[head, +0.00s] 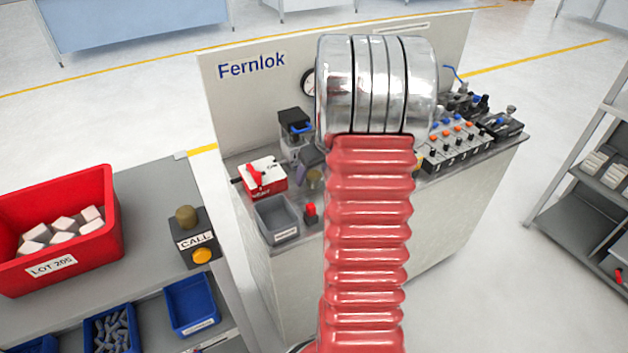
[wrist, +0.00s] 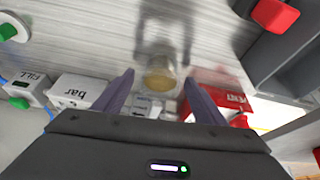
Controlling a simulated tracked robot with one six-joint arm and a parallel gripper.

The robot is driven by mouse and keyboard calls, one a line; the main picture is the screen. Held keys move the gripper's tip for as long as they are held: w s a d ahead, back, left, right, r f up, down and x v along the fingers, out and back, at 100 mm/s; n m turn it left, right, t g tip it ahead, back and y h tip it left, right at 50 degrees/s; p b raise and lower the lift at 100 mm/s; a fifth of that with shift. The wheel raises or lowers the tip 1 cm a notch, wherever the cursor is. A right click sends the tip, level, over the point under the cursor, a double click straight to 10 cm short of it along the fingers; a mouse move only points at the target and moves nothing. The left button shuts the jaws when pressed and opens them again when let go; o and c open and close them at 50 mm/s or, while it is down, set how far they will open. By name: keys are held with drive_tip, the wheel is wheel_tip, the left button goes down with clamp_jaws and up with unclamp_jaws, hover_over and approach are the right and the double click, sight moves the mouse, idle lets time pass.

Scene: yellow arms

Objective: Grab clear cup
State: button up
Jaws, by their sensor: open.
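A clear, see-through cup (wrist: 162,38) with a brass-coloured round end (wrist: 160,80) shows at the middle of the wrist view, blurred at its edges. My gripper (wrist: 159,77) is open, its two purple fingers apart with the brass end seen between their tips. I cannot tell whether either finger touches it. In the head view a brass-coloured piece (head: 315,178) shows on the bench just left of my red ribbed arm. A purple finger (head: 309,158) shows beside it; the rest of my gripper is hidden behind the arm.
A red-and-white valve box (head: 263,177), a grey bin (head: 278,219) and a red knob (head: 311,211) stand close by on the bench. The upright Fernlok panel (head: 250,95) is behind. White boxes marked bar (wrist: 85,92) and FILL (wrist: 28,88) are left in the wrist view.

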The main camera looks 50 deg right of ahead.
drive_tip(key=shift+c, duration=0.2)
drive_tip(key=c, duration=1.1)
drive_tip(key=shift+r, duration=0.15)
